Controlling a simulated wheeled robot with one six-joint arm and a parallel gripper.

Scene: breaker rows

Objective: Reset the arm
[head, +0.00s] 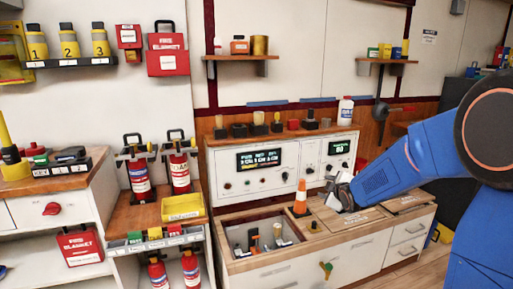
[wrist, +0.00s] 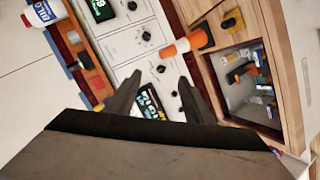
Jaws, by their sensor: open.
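My gripper (head: 340,188) is at the end of my blue arm, which reaches in from the right in the head view. It hangs over the wooden top of the white console (head: 345,266), just right of an orange and white cone (head: 301,198). In the wrist view my gripper (wrist: 158,82) has its two dark fingers apart, with nothing between them. Past the fingers are the panel's knobs and a dark display (wrist: 150,101). The cone (wrist: 186,43) lies beyond the fingertips and looks apart from them.
A recessed bin (head: 262,236) with small items is sunk into the console's left part. A shelf above the panel holds several blocks and a white bottle (head: 345,111). Fire extinguishers (head: 138,173) and a yellow tray (head: 182,208) stand at the left.

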